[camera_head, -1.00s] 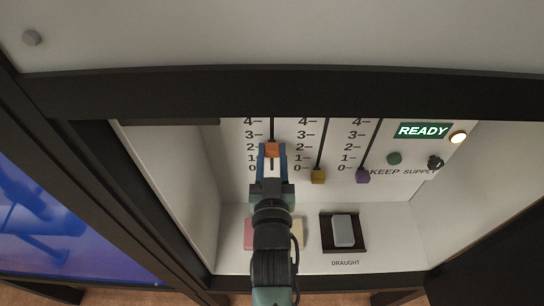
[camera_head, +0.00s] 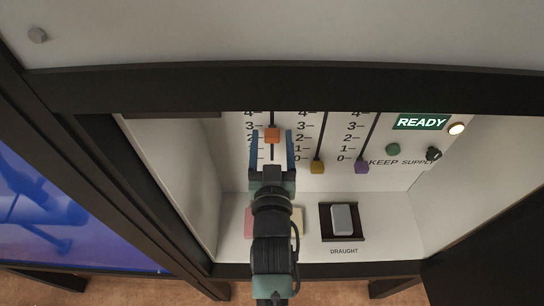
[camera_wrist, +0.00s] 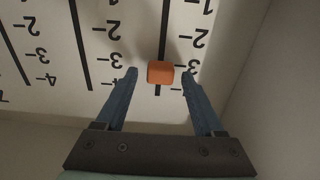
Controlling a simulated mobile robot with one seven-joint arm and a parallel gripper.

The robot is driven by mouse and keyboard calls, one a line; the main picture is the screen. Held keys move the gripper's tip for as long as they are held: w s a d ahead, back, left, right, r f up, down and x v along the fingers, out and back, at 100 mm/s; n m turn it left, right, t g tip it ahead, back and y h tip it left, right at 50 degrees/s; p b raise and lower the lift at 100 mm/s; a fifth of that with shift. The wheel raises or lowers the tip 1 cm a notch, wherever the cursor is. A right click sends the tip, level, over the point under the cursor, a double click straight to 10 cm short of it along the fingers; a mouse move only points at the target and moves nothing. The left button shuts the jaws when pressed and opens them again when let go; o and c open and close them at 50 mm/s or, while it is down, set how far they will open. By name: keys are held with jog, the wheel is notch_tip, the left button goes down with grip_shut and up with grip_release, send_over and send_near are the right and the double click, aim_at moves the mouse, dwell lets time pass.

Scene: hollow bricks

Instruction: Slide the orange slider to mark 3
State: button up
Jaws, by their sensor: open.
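The orange slider (camera_head: 272,135) sits on the leftmost vertical slot of the white panel, beside its number scale. In the head view it appears between marks 2 and 3, nearer 3; in the wrist view the orange slider (camera_wrist: 160,72) is close to the mark 3 line. It stands out from the panel, so its exact level is hard to read. My gripper (camera_head: 271,136) is open, with one blue finger on each side of the slider. The wrist view shows gaps between the slider and both fingers of my gripper (camera_wrist: 160,73).
A yellow slider (camera_head: 317,167) and a purple slider (camera_head: 361,167) sit low on slots to the right. A grey rocker (camera_head: 343,218) marked DRAUGHT is on the ledge. A lit READY sign (camera_head: 421,122) is at upper right. A dark frame (camera_head: 300,82) borders the recess.

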jog(key=s+b, duration=0.2)
jog(key=s, duration=1)
jog(key=shift+s, duration=0.35)
